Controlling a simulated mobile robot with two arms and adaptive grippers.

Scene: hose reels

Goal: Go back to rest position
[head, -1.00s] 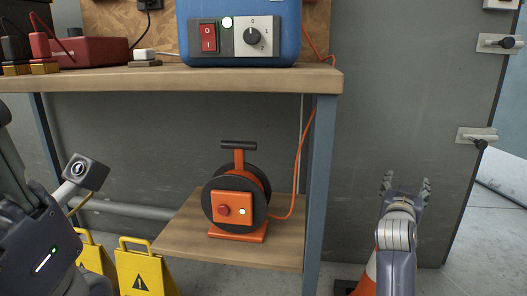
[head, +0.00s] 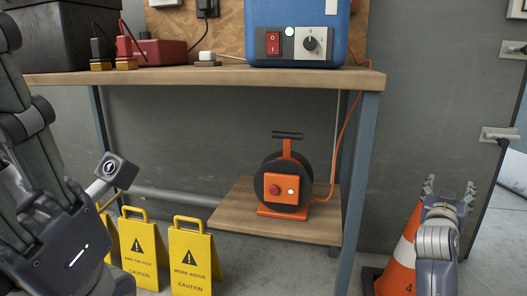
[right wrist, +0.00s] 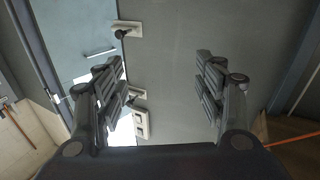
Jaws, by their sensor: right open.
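My right gripper (head: 449,190) is in the lower right of the head view, pointing away from me. Its fingers are spread and hold nothing. In the right wrist view the same gripper (right wrist: 165,88) has a wide empty gap between its finger pads, with a grey wall beyond. Grey and dark parts of my own body fill the left side of the head view. My left gripper cannot be made out there. The orange and black hose reel (head: 286,184) stands upright on the low wooden shelf, apart from my right gripper.
The workbench (head: 200,78) carries a blue box (head: 297,35) with a red switch and a dial. Yellow caution signs (head: 191,258) stand at lower left. An orange and white cone (head: 404,255) is beside my right arm. A door edge is at far right.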

